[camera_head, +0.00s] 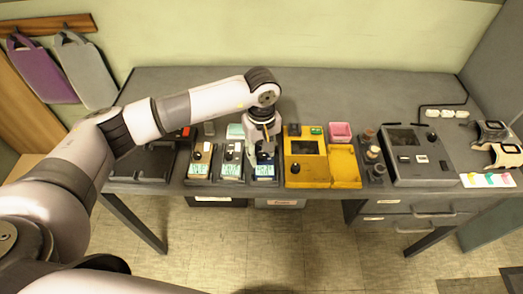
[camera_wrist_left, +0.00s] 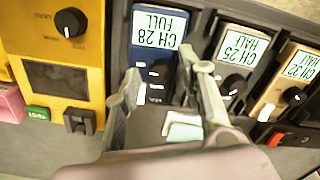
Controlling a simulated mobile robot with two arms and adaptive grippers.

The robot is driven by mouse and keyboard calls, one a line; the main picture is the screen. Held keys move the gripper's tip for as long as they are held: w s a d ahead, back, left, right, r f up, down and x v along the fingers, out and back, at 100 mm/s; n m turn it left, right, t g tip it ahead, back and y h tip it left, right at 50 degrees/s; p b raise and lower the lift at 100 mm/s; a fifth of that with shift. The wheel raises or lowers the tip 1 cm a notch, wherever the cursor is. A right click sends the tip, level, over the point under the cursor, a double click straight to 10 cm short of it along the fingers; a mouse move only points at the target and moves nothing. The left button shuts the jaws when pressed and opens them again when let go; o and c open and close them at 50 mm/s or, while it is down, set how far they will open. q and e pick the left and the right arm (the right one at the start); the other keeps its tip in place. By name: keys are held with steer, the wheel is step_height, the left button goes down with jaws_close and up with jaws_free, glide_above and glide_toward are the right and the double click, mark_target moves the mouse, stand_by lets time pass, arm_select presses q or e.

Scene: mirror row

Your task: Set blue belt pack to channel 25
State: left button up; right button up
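The blue belt pack (camera_head: 264,171) stands in the rack on the table, left of the yellow unit. In the left wrist view the blue belt pack (camera_wrist_left: 183,52) appears upside down, and its screen reads CH 28 FULL. Its dark knob (camera_wrist_left: 158,71) lies below the screen, partly hidden. My left gripper (camera_head: 262,143) is over the blue pack, pointing down. In the left wrist view my left gripper (camera_wrist_left: 160,75) has its fingers apart, one on each side of the knob. I cannot tell whether they touch it. My right gripper is not in view.
A silver pack (camera_wrist_left: 240,55) reading CH 25 and a tan pack (camera_wrist_left: 299,65) reading CH 32 stand beside the blue one. The yellow unit (camera_head: 308,172) is close on its other side. A pink box (camera_head: 340,131) and a grey console (camera_head: 420,157) stand further right.

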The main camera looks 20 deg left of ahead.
mark_target(262, 155)
arm_select(q)
step_height(262, 155, up, 12)
stand_by(0.7)
